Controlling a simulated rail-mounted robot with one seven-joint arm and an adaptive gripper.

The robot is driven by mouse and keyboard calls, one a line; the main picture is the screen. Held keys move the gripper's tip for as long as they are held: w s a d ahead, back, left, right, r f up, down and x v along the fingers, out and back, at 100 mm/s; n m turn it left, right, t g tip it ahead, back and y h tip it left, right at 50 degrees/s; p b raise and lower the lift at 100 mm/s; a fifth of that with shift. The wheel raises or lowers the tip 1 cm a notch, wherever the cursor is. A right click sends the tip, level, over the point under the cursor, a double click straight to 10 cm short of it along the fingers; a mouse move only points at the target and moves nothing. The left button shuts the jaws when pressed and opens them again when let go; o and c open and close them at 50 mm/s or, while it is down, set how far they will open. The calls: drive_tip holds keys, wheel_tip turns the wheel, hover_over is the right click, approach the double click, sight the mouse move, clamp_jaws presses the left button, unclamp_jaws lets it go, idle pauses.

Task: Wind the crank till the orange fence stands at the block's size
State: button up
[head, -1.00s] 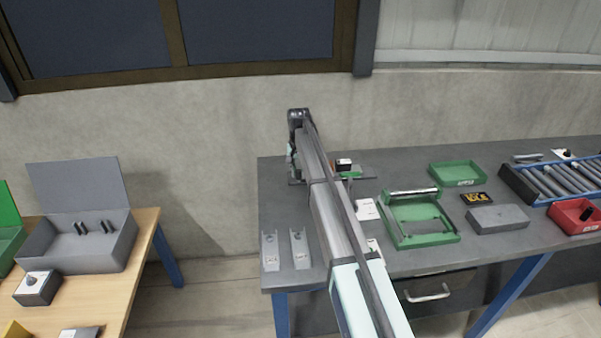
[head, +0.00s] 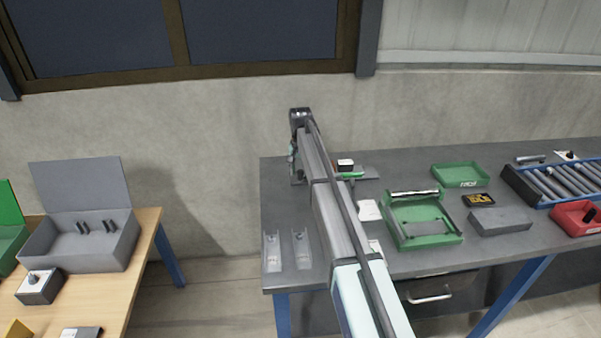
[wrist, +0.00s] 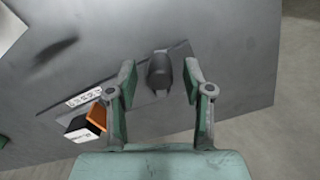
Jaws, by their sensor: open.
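In the wrist view my gripper (wrist: 158,64) is open, with a finger on each side of a dark upright knob (wrist: 161,76), which looks like the crank's handle. Gaps show between the knob and both fingers. The orange fence (wrist: 97,116) stands left of the left finger, beside a printed white scale strip (wrist: 84,96). A black and white block (wrist: 80,131) sits against or very close to the fence; I cannot tell whether they touch. In the head view the block (head: 345,163) shows right of my arm, which hides the crank.
The grey bench (head: 285,205) carries a green fixture (head: 422,220), a green tray (head: 460,174), a grey slab (head: 499,221) and a red bin (head: 577,218) to the right. Two pale brackets (head: 286,250) lie near the front left. The bench edge is close to the knob.

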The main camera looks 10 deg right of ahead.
wheel_tip(320, 180, up, 12)
drive_tip(key=shift+f, duration=0.15)
idle(0.3)
